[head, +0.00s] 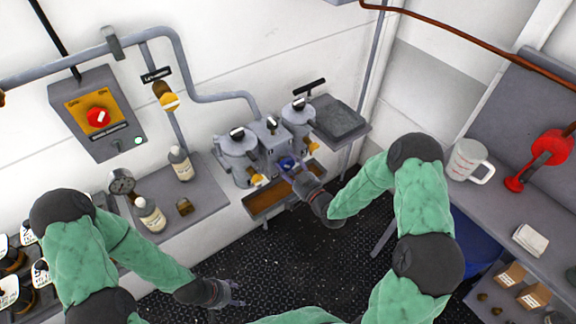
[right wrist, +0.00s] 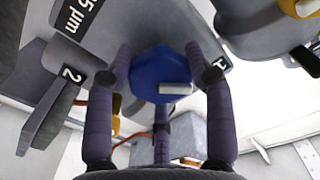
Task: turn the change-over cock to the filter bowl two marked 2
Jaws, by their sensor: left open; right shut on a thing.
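The change-over cock has a blue knob (right wrist: 150,75) with a white pointer bar, which lies right of the knob's middle in the right wrist view, on the side of the plate marked 1 (right wrist: 219,63). The plate marked 2 (right wrist: 68,74) is on the left there. In the head view the blue knob (head: 286,163) sits low in front of the two grey filter bowls, one at left (head: 237,152) and one at right (head: 298,117). My right gripper (head: 298,174) is shut around the knob. My left gripper (head: 228,293) is open and empty above the dark floor.
A brown-filled drip tray (head: 268,200) is under the bowls. A grey shelf (head: 338,118) stands right of them. A side shelf (head: 205,205) with bottles is at left. A bench with a white jug (head: 466,159) is at right.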

